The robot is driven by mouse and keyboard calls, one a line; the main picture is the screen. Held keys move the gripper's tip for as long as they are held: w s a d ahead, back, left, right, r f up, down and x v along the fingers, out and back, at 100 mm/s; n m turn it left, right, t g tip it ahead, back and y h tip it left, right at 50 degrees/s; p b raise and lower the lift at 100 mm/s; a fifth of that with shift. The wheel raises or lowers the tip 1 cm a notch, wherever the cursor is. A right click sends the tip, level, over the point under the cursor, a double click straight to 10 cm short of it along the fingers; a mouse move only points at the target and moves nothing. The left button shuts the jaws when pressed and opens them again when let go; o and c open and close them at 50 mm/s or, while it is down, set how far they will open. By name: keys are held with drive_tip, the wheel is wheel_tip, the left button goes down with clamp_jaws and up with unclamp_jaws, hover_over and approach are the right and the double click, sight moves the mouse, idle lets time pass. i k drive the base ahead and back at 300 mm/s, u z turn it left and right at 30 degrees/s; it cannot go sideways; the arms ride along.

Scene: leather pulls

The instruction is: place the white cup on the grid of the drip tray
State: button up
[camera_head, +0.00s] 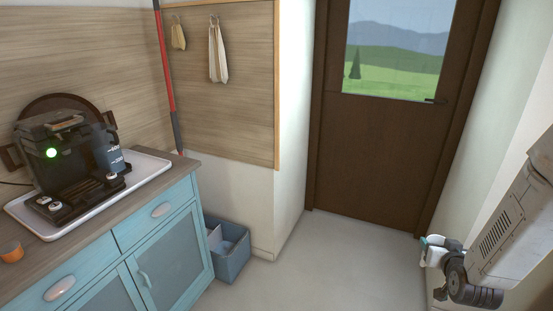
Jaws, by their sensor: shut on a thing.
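The coffee machine (58,150) stands on the counter at the left, with a green light on its front. Its dark drip tray (92,194) juts out at the front, with small round light pieces on it; the grid is too small to make out clearly. My gripper (434,254) is at the lower right, low in front of the wall beside the door, far from the machine. It is shut on a small white thing, which looks like the white cup (438,256); the gripper and arm partly hide it.
A white tray (150,165) lies under the machine on the wooden counter (75,252). An orange object (11,251) sits near the counter's left front. A blue bin (231,262) stands on the floor beside the blue cabinet (165,250). The floor (335,262) between is clear.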

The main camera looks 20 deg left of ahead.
sight(81, 191)
drive_tip(key=u, duration=1.6)
drive_tip(key=i, duration=0.75)
